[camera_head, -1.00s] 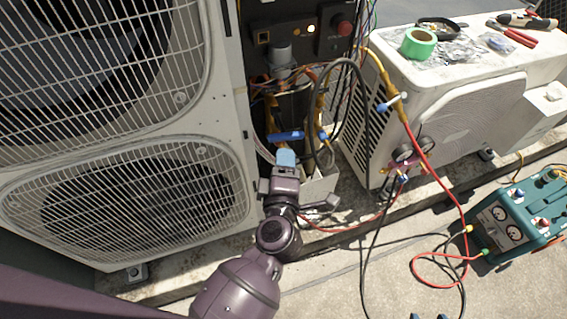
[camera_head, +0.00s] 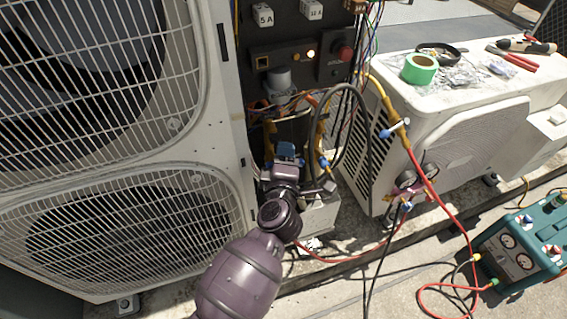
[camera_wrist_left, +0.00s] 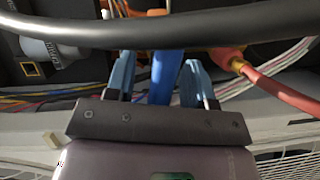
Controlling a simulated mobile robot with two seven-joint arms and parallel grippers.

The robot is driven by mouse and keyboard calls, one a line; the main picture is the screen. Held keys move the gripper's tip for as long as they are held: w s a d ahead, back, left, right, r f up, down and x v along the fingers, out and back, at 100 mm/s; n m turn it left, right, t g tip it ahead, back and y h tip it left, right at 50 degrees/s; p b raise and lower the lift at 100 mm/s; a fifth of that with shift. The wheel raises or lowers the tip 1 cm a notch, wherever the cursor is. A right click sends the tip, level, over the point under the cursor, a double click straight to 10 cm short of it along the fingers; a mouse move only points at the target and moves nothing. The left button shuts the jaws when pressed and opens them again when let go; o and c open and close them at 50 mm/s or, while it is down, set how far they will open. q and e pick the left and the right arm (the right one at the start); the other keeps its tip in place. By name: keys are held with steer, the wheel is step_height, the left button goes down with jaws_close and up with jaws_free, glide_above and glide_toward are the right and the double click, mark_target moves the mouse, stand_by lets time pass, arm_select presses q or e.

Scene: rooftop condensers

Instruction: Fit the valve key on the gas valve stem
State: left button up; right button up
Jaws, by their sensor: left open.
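My left gripper (camera_head: 286,150) is inside the open service bay of the tall condenser, its light blue fingers pointing in. In the left wrist view the gripper (camera_wrist_left: 158,62) is open, with a finger on each side of a darker blue bar, probably the valve key (camera_wrist_left: 165,78). Gaps show between the bar and both fingers. The bar's far end is hidden behind a dark hose. I cannot make out the gas valve stem, nor whether the key is on it. My right gripper is not in view.
A black hose (camera_head: 367,120) loops right beside my left gripper and crosses close in front in the wrist view. The tall condenser's grille (camera_head: 130,225) stands to the left. A white unit (camera_head: 400,85) with green tape (camera_head: 419,69) stands right. A teal machine (camera_head: 525,245) sits on the ground.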

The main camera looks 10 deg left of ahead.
arm_select(q)
steer(key=shift+c, duration=0.3)
jaws_close()
stand_by(0.4)
